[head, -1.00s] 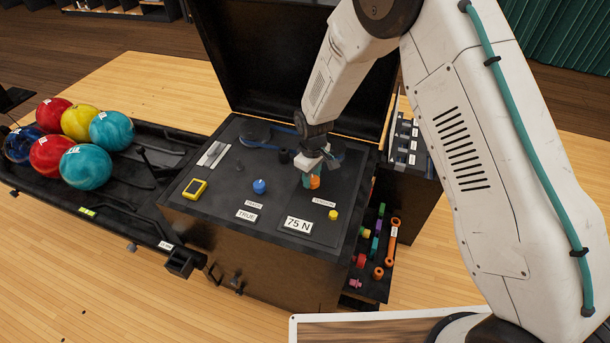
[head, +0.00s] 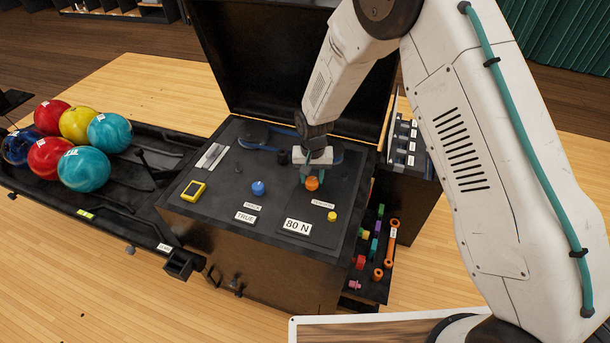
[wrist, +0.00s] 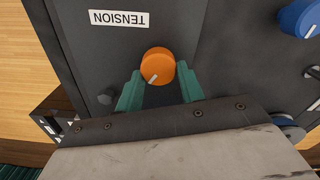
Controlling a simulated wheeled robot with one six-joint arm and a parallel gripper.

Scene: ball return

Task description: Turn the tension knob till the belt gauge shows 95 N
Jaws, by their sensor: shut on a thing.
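The orange tension knob (head: 312,184) stands on the dark top panel of the machine. In the wrist view, the knob (wrist: 157,67) has a white pointer mark toward its lower left, and the TENSION label (wrist: 119,19) is upside down beside it. My gripper (head: 309,181) has its teal fingers on either side of the knob, shut on it; it also shows in the wrist view (wrist: 160,73). The belt gauge (head: 297,226) reads 80 N.
A blue knob (head: 258,188), a yellow-framed device (head: 193,190) and a small yellow button (head: 332,216) are on the same panel. A TRUE label (head: 245,217) is near the front. The raised black lid (head: 280,60) stands behind. Several bowling balls (head: 84,169) lie at left.

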